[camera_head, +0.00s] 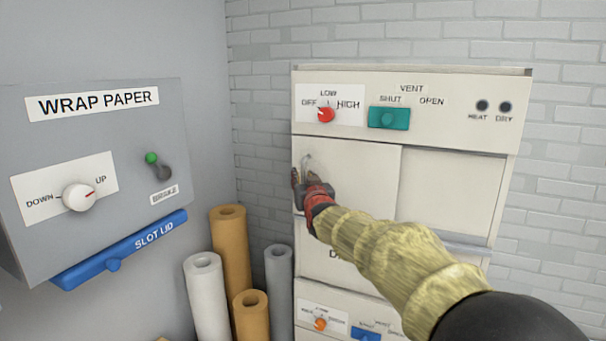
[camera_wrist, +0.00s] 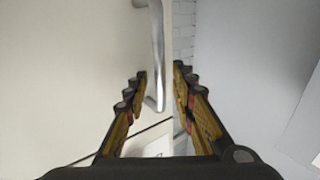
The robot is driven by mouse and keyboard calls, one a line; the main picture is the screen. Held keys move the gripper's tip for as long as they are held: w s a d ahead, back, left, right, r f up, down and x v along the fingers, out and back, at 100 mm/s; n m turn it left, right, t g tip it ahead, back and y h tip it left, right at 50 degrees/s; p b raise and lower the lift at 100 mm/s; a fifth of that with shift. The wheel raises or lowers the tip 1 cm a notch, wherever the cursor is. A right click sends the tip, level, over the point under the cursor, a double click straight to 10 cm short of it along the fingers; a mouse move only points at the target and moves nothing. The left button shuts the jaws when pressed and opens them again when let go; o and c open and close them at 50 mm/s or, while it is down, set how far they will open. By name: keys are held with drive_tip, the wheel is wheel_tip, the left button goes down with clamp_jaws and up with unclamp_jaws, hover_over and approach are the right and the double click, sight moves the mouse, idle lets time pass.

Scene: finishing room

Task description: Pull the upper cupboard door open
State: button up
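The upper cupboard door (camera_head: 365,175) is a cream panel below the control strip of the cabinet, and it looks closed. Its bent metal handle (camera_head: 307,160) is near the left edge, partly hidden by my gripper (camera_head: 298,182). In the wrist view the silver handle (camera_wrist: 157,55) runs down between the fingers of my gripper (camera_wrist: 160,73). The fingers are open, with gaps visible on both sides of the handle, nearer on the left. Whether either finger touches it cannot be told.
A grey wrap paper box (camera_head: 110,130) with a blue slot lid (camera_head: 140,243) hangs on the left wall. Several paper rolls (camera_head: 231,250) stand left of the cabinet. Above the door are a red dial (camera_head: 325,115) and a teal vent slider (camera_head: 389,118).

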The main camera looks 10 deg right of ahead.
drive_tip(key=shift+w, duration=0.65)
drive_tip(key=shift+c, duration=1.4)
drive_tip(key=c, duration=0.4)
